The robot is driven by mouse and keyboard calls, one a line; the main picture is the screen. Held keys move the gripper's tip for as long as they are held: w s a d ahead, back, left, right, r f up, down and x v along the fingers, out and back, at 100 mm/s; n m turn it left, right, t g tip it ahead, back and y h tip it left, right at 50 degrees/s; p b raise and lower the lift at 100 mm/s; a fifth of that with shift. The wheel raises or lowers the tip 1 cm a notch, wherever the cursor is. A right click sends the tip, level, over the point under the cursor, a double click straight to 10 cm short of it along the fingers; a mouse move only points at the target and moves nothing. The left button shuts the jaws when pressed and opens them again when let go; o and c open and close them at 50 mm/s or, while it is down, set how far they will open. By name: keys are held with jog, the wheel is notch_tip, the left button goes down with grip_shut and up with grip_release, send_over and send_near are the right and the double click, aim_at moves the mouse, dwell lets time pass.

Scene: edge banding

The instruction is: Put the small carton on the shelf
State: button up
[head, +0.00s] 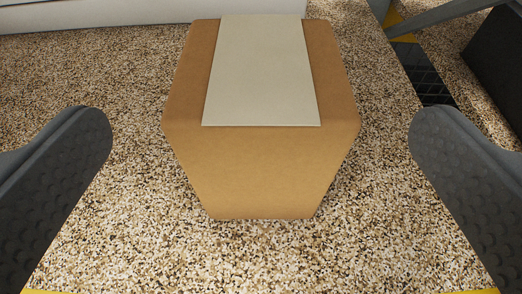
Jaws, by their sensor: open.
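The small carton (260,175) is a brown box with a pale flat panel or label (262,75) on its top. It rests on the speckled surface in the middle of the head view. My gripper (260,135) is open, with one dark grey textured finger at the left and the other at the right. The carton lies between and beyond the fingertips, with a clear gap on both sides. The shelf cannot be made out with certainty.
The speckled tan surface (100,230) is bare around the carton. A white edge or panel (90,15) runs along the top left. At the upper right are a dark grid-like piece (425,75), a grey bar (440,15) and a black block (500,60).

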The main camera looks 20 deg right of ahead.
jog(key=v, duration=0.3)
dwell(0.6)
